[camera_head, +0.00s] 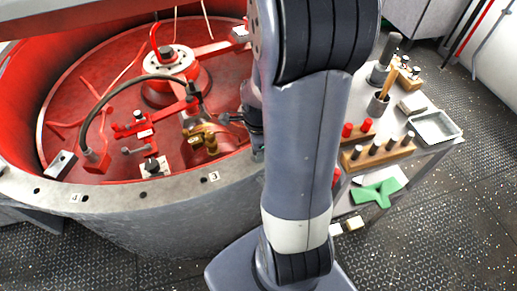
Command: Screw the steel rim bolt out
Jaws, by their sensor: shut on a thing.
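My gripper (224,118) is over the inside of the red-lined round vessel, pointing left from behind my arm. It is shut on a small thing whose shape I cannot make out. The steel rim bolt cannot be told for certain in this view. The vessel's grey rim (110,204) has several dark holes and number plates, one reading 3 (214,176). My arm covers the rim's right side. A brass fitting (204,137) sits just below and left of my gripper.
A black hose (95,115) arches over red fittings (137,127) at left. A pale block (152,167) with a dark knob sits by the front rim. At right, a cart holds a wooden rack (378,153), a metal tray (435,127) and a green piece (376,193).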

